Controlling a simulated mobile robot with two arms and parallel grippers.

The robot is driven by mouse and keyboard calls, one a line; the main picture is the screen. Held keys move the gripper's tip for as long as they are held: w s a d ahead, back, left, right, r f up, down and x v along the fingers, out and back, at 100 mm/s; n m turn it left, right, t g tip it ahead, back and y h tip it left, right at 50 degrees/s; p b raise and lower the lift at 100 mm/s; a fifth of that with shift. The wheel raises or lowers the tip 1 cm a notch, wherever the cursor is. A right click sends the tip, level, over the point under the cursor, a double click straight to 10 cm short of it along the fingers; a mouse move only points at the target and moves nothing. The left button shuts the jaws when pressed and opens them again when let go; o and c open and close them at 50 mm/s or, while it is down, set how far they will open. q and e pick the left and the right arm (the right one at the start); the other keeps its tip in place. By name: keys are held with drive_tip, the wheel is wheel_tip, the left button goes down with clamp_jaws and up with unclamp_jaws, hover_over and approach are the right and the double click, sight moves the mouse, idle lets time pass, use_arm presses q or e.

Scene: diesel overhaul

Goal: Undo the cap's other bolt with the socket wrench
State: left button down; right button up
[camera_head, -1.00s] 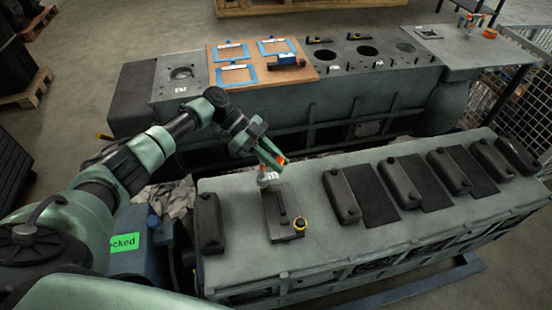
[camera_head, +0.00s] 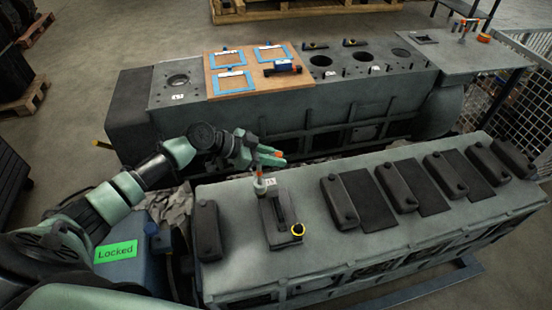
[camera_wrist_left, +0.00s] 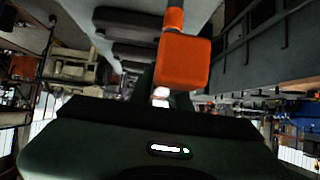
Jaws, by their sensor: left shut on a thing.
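The cap (camera_head: 280,217) is a dark narrow block on the near engine's grey top. A yellow ring (camera_head: 298,229) marks its near end. The socket wrench (camera_head: 261,185) stands roughly upright at the cap's far end; whether its socket is seated on a bolt is too small to tell. In the left wrist view, an orange block (camera_wrist_left: 183,62) fills the upper middle. My right gripper is not in view.
Several dark covers (camera_head: 340,202) stand to the right on the near engine, and one (camera_head: 208,230) to the left. The far engine carries a wooden board (camera_head: 240,90) with blue frames. A green "Locked" sign (camera_head: 116,251) is at the lower left.

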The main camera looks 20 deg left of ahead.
use_arm(q)
drive_tip(key=shift+w+a+n+t+y, duration=0.15)
drive_tip(key=shift+a+n+t+y, duration=0.15)
drive_tip(key=shift+n+t+y, duration=0.65)
drive_tip(key=n+t+y, duration=0.1)
drive_tip(key=n, duration=0.1)
drive_tip(key=w+a+n+y, duration=0.1)
drive_tip(key=shift+a+n+t+y, duration=0.1)
drive_tip(key=shift+n+t+y, duration=0.15)
drive_tip(key=shift+n+t, duration=0.1)
drive_tip(key=shift+f, duration=0.1)
drive_tip(key=a+n+y, duration=0.1)
drive_tip(key=n+y, duration=0.1)
drive_tip(key=a+n+y, duration=0.1)
drive_tip(key=n+y, duration=0.3)
drive_tip(key=n, duration=0.1)
drive_tip(key=shift+w+a+t+y, duration=0.1)
drive_tip(key=shift+a+t+y, duration=0.3)
